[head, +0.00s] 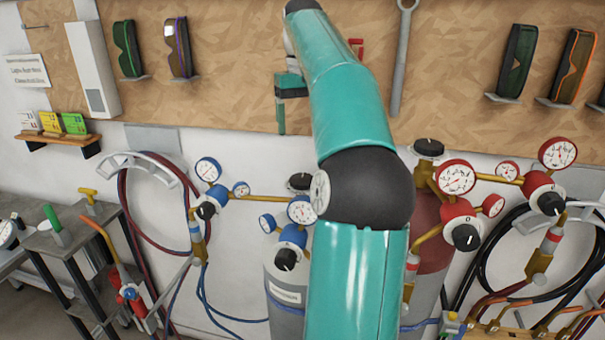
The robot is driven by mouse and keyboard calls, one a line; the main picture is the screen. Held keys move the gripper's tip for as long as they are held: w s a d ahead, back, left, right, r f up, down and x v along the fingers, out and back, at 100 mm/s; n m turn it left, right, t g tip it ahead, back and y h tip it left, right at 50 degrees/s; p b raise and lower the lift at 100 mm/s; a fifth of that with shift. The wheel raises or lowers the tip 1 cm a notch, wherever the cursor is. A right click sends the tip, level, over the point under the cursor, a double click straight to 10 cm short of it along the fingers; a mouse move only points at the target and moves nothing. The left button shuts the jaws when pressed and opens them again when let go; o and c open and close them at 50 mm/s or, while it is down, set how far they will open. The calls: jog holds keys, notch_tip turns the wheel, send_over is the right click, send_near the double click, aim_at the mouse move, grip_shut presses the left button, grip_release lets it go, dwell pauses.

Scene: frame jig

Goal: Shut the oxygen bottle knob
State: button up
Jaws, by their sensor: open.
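A grey bottle (284,318) with a white label stands behind my arm. I take it for the oxygen bottle, but the label is too small to read. Its black top knob (299,182) shows just left of my arm's dark elbow joint, which is close to it in the picture. A blue regulator with white gauges and a black front knob (286,259) sits below. My gripper (280,116) points down in front of the board, well above the top knob and apart from it. It is open and empty, partly hidden by my arm.
A red bottle (432,238) with a black top knob (428,148) and red gauges stands to the right. Another blue-gauge regulator (206,208) is at left. Hoses hang on both sides. Goggles and a spanner (401,60) hang on the board.

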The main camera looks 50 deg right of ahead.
aim_at(299, 181)
notch_tip(299, 181, down, 14)
jog(key=shift+r, duration=0.25)
dwell(0.3)
jog(key=c, duration=1)
